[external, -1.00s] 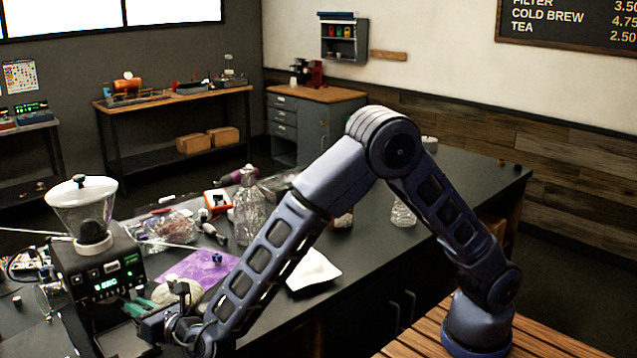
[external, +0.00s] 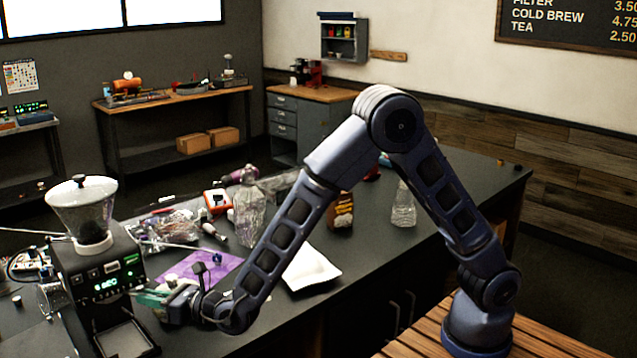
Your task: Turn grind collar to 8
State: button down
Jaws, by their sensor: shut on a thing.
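The black grinder (external: 105,283) stands at the left, with a clear, white-lidded hopper (external: 82,212) on top and a lit green display. A pale ring-like band (external: 95,246) at the hopper's base looks like the grind collar; its numbers are too small to read. My gripper (external: 150,298) is low, close to the right side of the grinder's front and well below the band. It is shut on a green-teal piece that shows at its tip; I cannot tell exactly what it is, nor whether it touches the grinder. The arm hides part of the bench.
A purple mat (external: 207,265) lies behind my gripper, and a white tray (external: 312,268) lies to the right of my forearm. Clear bottles (external: 249,218) and loose clutter stand behind. A dark tray (external: 125,338) sits at the grinder's foot.

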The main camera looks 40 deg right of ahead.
jog(key=c, duration=1.5)
grip_release()
jog(key=v, duration=1.1)
jog(key=shift+w, duration=0.1)
